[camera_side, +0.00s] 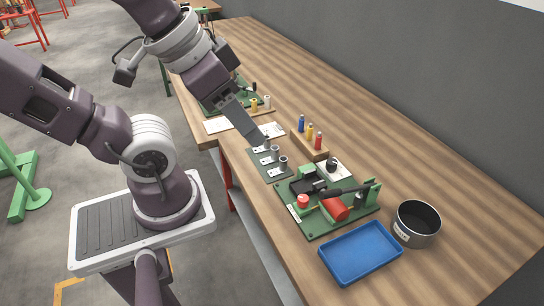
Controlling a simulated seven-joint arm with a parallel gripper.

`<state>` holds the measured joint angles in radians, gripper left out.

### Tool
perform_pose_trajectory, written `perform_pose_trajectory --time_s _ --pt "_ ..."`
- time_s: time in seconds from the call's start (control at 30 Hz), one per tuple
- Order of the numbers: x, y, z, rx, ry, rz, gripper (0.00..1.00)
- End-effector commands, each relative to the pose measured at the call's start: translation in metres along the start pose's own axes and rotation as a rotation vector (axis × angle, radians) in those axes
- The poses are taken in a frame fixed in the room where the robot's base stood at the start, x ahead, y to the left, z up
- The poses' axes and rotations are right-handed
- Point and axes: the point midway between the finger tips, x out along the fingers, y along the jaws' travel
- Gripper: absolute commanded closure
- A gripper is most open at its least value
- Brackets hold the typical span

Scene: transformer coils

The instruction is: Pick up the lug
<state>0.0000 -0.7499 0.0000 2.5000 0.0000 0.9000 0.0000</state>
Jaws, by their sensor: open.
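My gripper (260,139) is open and points down at the far end of this row. Its dark fingers are close to the farthest lug (268,145) and partly overlap it in the picture. I cannot tell whether they touch it. The gap between the fingertips is hidden from this side.
Right of the mat, a wooden block (308,147) holds blue, yellow and red bottles. Nearer are a green fixture (312,230) with a lever and red roll, a blue tray (360,252) and a dark round pot (417,223). Bare bench lies along the wall.

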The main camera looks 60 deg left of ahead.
Motion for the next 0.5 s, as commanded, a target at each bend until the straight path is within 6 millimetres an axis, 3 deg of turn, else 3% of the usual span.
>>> perform_pose_trajectory --time_s 0.37,0.5 --pt "0.0 0.0 0.0 0.001 0.0 0.0 0.53" --pt "0.013 -0.011 -0.022 0.091 -0.052 -0.031 0.53"
